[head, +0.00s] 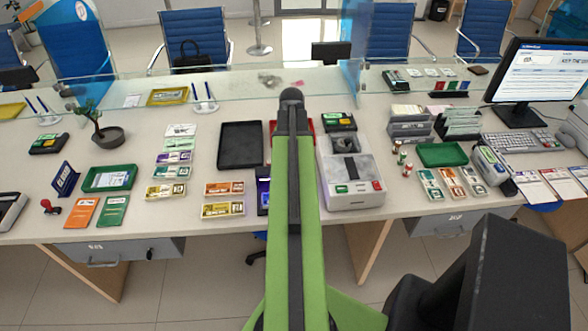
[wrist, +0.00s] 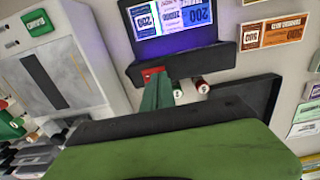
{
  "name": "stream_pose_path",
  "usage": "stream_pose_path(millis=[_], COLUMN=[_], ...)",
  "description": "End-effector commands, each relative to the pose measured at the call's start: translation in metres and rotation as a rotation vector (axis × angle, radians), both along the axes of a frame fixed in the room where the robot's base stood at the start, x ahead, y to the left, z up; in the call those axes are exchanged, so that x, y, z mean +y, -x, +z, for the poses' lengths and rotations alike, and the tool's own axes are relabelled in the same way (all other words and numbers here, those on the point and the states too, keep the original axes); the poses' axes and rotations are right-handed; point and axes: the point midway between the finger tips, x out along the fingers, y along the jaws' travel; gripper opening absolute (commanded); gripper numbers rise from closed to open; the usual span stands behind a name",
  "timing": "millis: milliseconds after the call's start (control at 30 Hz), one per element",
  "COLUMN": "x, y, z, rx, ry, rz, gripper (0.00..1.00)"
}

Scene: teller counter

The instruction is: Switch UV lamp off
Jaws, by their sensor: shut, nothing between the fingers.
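The UV lamp (wrist: 190,55) is a dark unit at the top of the wrist view. A violet glow lights the banknotes (wrist: 172,18) in it, so it is on. A red switch (wrist: 152,73) sits on its near edge. My gripper (wrist: 158,84) is shut and empty, its green fingers reaching up to the switch. Their tips overlap the switch's lower part; I cannot tell whether they touch. In the head view only the left side of the lamp (head: 263,190) shows; my arm covers the rest, and I cannot make out the gripper there.
A grey-white machine (head: 352,190) stands right of the lamp in the head view, and at the left in the wrist view (wrist: 45,65). A black tray (head: 240,147) lies behind and left of the lamp. Orange and yellow note bundles (head: 223,210) lie left of it.

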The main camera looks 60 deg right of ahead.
Motion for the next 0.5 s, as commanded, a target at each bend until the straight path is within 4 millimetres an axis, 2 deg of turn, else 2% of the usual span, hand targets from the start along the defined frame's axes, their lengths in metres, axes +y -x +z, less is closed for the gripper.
stream_pose_path(millis=[500], x=[0.0000], y=[0.0000], z=[-0.0036], rx=[0.000], ry=[0.000], rz=[0.000], gripper=[0.00])
